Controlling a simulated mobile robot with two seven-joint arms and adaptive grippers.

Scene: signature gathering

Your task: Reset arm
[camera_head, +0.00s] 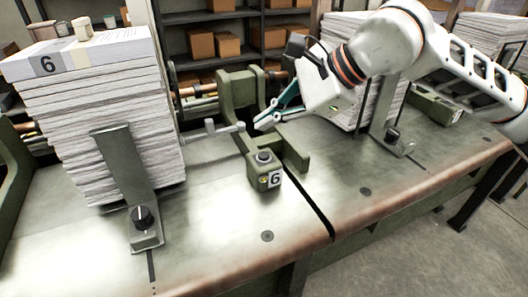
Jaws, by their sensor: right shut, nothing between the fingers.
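My right arm reaches in from the right, and my right gripper (262,122) hangs over the metal bench near the middle. Its teal fingers look closed, with nothing held between them. The fingertips are close to a green metal bracket (290,150) and a grey rod; I cannot tell whether they touch. A green control box (264,172) with a black button and a "6" label sits just in front of the gripper. My left gripper does not show.
A tall paper stack (100,110) marked 6 stands at left behind an upright metal plate (122,170). Another stack (343,30) stands behind my right arm. Shelves with cardboard boxes (201,44) are at the back. The bench front (200,255) is clear.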

